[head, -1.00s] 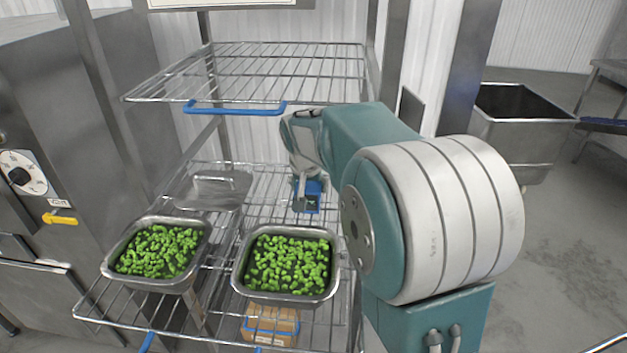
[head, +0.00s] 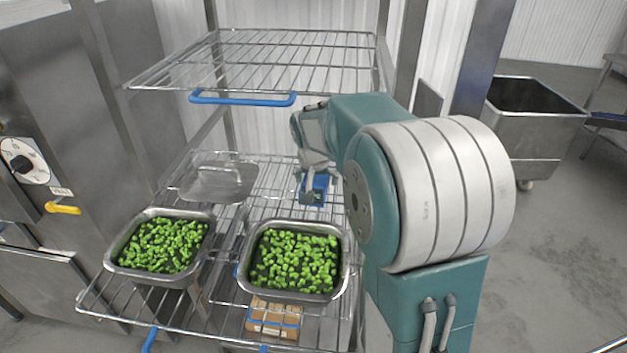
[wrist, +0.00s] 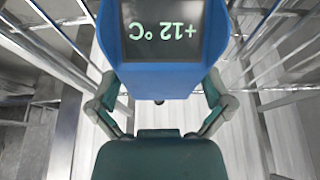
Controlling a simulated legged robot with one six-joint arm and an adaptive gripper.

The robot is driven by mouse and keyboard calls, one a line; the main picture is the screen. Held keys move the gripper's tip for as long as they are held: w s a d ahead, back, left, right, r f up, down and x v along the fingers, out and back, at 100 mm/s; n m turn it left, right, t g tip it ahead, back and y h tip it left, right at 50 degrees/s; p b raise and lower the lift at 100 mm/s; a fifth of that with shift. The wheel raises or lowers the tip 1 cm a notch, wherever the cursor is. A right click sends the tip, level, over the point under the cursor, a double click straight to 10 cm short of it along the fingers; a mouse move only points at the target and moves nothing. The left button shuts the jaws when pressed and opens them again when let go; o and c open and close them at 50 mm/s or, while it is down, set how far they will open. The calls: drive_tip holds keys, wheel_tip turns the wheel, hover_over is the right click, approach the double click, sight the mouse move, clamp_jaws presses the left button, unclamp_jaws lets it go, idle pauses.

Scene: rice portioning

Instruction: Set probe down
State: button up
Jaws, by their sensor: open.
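The probe (head: 316,186) is a small blue device at the lower rack shelf, behind the right tray of green vegetables. In the wrist view the probe (wrist: 160,68) is close up, and its dark display reads +12 °C upside down. My gripper (head: 312,172) is at the probe, partly hidden by my arm in the head view. In the wrist view my gripper (wrist: 160,92) is open, with one finger on each side of the probe's body. I cannot tell whether the fingers touch it. The probe's lower end is hidden.
The right tray (head: 249,284) and left tray (head: 117,266) stand on the lower wire shelf (head: 275,208). A metal lid (head: 218,182) lies behind them. The upper wire shelf (head: 255,62) is overhead. A cardboard box (head: 273,318) sits below. A steel bin (head: 525,130) stands right.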

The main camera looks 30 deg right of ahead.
drive_tip(key=shift+s+d+r, duration=0.1)
drive_tip(key=shift+s+r, duration=0.45)
drive_tip(key=shift+s, duration=0.05)
drive_tip(key=s+a, duration=0.4)
drive_tip(key=s, duration=0.1)
drive_tip(key=s+a, duration=0.2)
drive_tip(key=s, duration=0.1)
drive_tip(key=shift+a, duration=0.3)
drive_tip(key=shift+s+a, duration=0.1)
drive_tip(key=shift+s, duration=0.45)
drive_tip(key=shift+a, duration=0.15)
